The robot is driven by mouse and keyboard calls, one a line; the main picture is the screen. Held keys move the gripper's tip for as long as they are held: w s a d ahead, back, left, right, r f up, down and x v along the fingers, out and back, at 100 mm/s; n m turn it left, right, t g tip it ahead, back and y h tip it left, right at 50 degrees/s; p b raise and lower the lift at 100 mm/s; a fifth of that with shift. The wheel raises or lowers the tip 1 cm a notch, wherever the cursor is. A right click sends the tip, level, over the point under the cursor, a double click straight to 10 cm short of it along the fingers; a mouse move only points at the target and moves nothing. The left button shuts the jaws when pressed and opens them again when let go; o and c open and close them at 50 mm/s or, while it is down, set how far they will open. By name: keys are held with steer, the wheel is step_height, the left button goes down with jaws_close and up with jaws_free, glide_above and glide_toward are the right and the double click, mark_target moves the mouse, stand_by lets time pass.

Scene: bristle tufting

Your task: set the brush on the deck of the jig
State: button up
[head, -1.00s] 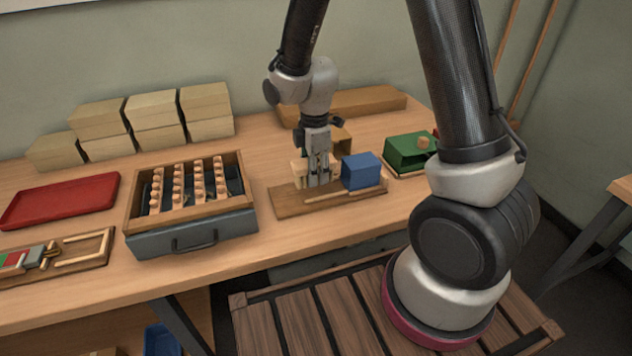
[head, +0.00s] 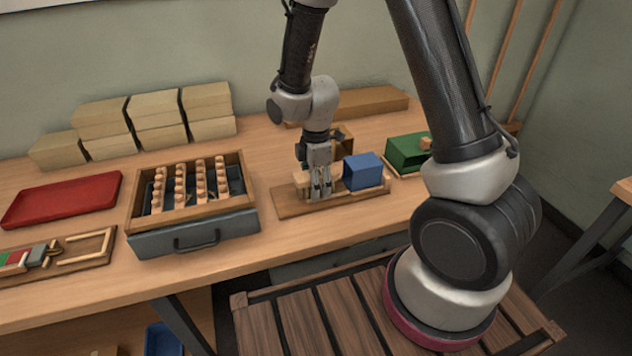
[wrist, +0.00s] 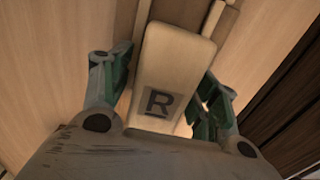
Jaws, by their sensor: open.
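A pale wooden brush block marked with a dark R (wrist: 158,103) lies between my open fingers in the wrist view. In the head view its pale wood (head: 300,179) shows beside my gripper (head: 320,192), partly hidden by the fingers. My gripper also fills the lower wrist view (wrist: 160,110), with gaps between the fingers and the block's sides. The flat wooden jig board (head: 292,207) lies under the brush and gripper, with a blue block (head: 363,172) at its right end. The brush's underside is hidden, so I cannot tell exactly what it rests on.
A wooden tray of upright pegs (head: 133,208) stands left of the jig. Further left are a red tray (head: 60,198) and a board with coloured blocks (head: 95,245). A green box (head: 404,150) stands to the right. Pale blocks are stacked at the back.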

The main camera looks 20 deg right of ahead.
step_height(320, 180, up, 12)
steer(key=shift+f, duration=0.15)
steer(key=shift+d+r, duration=0.2)
steer(key=shift+r, duration=0.4)
steer(key=s+d+r+m+t, duration=0.2)
steer(key=s+d+r+m, duration=0.6)
steer(key=r, duration=0.3)
steer(key=s+d+r+m+t, duration=0.1)
steer(key=s+d+r+m, duration=0.1)
steer(key=s+m, duration=0.3)
steer(key=s+d+r+m+t, duration=0.1)
steer(key=s+d+r+m, duration=0.2)
steer(key=s+d+m, duration=0.1)
steer(key=shift+s+d+r+m, duration=0.2)
steer(key=shift+s+m, duration=0.3)
steer(key=shift+s, duration=0.55)
